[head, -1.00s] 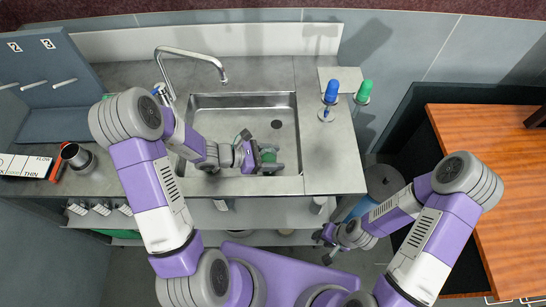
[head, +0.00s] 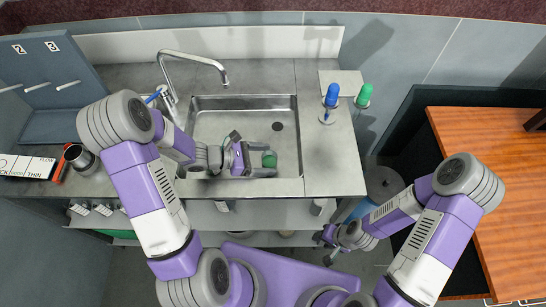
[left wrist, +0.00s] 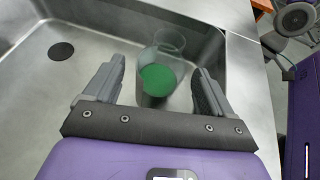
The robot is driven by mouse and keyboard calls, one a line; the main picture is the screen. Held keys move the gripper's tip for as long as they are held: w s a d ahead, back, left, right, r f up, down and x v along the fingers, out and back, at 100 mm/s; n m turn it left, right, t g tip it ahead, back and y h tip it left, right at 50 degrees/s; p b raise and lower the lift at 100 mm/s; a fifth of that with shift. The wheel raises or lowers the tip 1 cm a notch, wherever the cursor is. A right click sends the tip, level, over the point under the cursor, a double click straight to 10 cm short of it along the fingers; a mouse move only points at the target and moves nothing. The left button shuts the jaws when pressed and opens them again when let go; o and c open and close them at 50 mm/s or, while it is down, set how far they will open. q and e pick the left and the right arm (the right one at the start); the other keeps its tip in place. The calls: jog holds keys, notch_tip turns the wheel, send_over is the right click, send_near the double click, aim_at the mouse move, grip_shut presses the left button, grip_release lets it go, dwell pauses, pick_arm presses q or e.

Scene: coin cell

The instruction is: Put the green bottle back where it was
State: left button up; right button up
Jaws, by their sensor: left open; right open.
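A clear vessel with a green round part (left wrist: 157,79) is in the steel sink, near its front right. In the head view its green part (head: 269,160) shows just right of my left gripper. I cannot tell if it stands or lies. My left gripper (head: 250,160) is open in the sink. In the left wrist view its fingers (left wrist: 155,85) are on either side of the vessel, with gaps visible. A green-topped thing (head: 364,95) hangs or stands by the counter's right edge. My right gripper (head: 323,241) is open and empty, in front of the counter.
The sink (head: 285,97) has walls around the vessel and a drain (head: 277,126). A tap (head: 195,57) arches at the back left. A blue-topped thing (head: 332,94) stands on the right counter. A metal cup (head: 78,157) is at far left. An orange wooden table (head: 500,170) is at right.

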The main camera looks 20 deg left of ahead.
pick_arm(q)
jog(key=p+v, duration=0.1)
jog(key=v, duration=0.7)
jog(key=shift+s+a+p, duration=0.15)
jog(key=shift+a+p, duration=0.05)
jog(key=shift+p, duration=0.1)
jog(key=shift+r, duration=0.1)
